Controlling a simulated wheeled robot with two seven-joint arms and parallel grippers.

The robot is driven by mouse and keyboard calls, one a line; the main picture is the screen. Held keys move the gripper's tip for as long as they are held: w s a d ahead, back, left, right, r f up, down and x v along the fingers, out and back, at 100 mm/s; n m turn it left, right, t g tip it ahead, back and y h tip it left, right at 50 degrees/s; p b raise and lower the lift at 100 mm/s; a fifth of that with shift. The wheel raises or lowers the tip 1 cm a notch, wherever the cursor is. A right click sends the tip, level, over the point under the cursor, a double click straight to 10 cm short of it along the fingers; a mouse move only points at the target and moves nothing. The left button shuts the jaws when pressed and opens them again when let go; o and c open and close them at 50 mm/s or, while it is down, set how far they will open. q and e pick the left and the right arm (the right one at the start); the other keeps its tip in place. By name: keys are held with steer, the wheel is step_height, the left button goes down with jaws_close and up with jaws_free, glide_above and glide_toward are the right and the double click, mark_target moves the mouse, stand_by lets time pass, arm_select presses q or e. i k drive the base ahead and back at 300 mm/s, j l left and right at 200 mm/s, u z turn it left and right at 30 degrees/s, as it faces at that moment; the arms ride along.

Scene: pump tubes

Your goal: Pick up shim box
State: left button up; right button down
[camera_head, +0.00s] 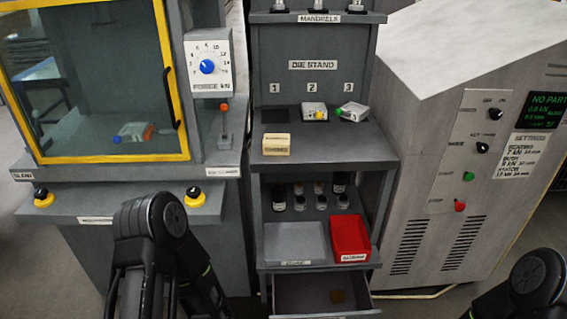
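The shim box appears to be the small cream box (276,144) with dark lettering on its front, too small to read surely. It sits on the left front of the die stand's grey shelf (335,148). Neither gripper shows in the head view. Only dark links of my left arm at the bottom left and of my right arm at the bottom right corner are visible, both well apart from the box.
Two small die blocks (314,111) (353,111) stand behind the box, at slots 2 and 3. Below are small dark bottles (299,196), a grey tray (295,243), a red bin (350,238) and an open drawer (318,294). A yellow-framed press (95,160) stands left, a control cabinet (450,190) right.

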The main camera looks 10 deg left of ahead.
mark_target(273, 144)
steer(key=i+j+u, duration=0.2)
steer(key=j+u, duration=0.15)
steer(key=i+j+u, duration=0.25)
steer(key=u, duration=0.15)
steer(key=i+j+u, duration=0.35)
